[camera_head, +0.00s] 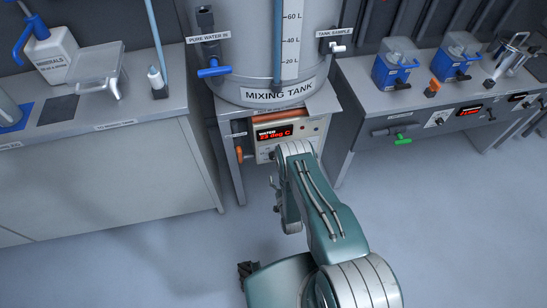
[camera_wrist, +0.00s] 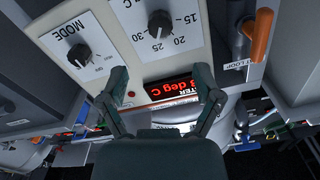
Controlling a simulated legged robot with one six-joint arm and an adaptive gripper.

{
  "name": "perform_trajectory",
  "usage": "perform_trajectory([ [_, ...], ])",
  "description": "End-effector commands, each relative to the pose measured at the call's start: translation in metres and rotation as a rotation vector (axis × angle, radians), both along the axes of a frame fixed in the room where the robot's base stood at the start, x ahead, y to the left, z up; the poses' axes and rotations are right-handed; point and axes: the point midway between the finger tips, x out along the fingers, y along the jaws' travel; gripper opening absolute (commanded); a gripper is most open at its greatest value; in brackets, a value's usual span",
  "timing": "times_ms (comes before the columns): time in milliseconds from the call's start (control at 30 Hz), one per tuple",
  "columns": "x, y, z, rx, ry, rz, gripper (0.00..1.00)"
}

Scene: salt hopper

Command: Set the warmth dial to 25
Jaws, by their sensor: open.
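The warmth dial (camera_wrist: 160,22) is a black round knob on the pale control panel in the wrist view. Marks for 15, 20, 25 and 30 show beside it; its exact pointer setting is too small to tell. A red display (camera_head: 274,133) under the mixing tank reads WATER 23 deg C in the head view, and it appears upside down in the wrist view (camera_wrist: 178,90). My gripper (camera_wrist: 161,84) is open and empty, its two fingers apart in front of the panel, with the dial beyond the gap between them. In the head view my arm hides part of the panel.
A MODE knob (camera_wrist: 80,55) sits left of the dial in the wrist view. An orange valve handle (camera_wrist: 262,35) is to the right. The mixing tank (camera_head: 275,95) stands above the panel. Side counters (camera_head: 130,150) flank it; the floor in front is clear.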

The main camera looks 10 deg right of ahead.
Motion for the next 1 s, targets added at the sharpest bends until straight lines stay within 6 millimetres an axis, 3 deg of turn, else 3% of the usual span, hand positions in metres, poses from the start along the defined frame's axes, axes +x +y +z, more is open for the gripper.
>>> perform_trajectory([
  [500, 0.087, 0.000, 0.001, 0.003, -0.004, 0.000, 0.83],
  [700, 0.102, 0.000, 0.000, 0.004, -0.001, 0.000, 0.83],
  [967, 0.103, 0.000, 0.000, 0.004, -0.001, 0.000, 0.83],
  [1000, 0.103, 0.000, 0.000, 0.004, -0.001, 0.000, 0.65],
])
